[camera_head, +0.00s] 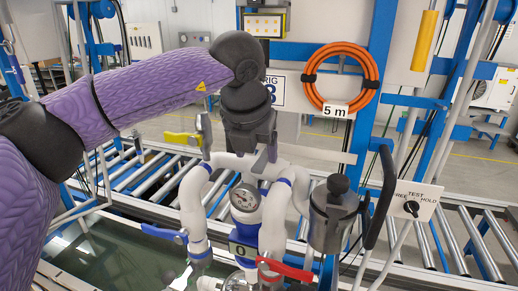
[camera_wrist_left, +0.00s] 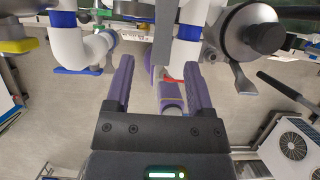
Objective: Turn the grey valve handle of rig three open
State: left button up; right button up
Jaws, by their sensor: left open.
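Rig three's white pump pipes (camera_head: 196,205) carry a round gauge (camera_head: 245,197) in the head view. My left gripper (camera_head: 262,155) points down at the top of the pipes, and its hand partly covers the rig sign (camera_head: 276,92). In the left wrist view its two fingers (camera_wrist_left: 158,70) are spread, with nothing clamped between them. A flat grey bar (camera_wrist_left: 163,35), which looks like the grey valve handle, runs up and down ahead of the gap between the fingertips. I cannot tell whether a finger touches it. The right gripper is not in view.
A yellow handle (camera_head: 183,138), a blue handle (camera_head: 168,234) and a red handle (camera_head: 287,268) sit around the pipes. A dark canister (camera_head: 333,215) stands close on the right, beside a test switch plate (camera_head: 411,203). An orange hose coil (camera_head: 341,78) hangs behind.

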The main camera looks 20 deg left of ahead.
aim_at(265, 158)
pick_arm(q)
jog(key=x, duration=0.2)
jog(key=shift+w+f, duration=0.2)
jog(key=shift+w, duration=0.2)
jog(key=shift+d+f, duration=0.1)
jog(key=shift+f, duration=0.05)
jog(key=shift+s, duration=0.2)
jog(key=shift+w, duration=0.2)
grip_shut()
dwell(0.5)
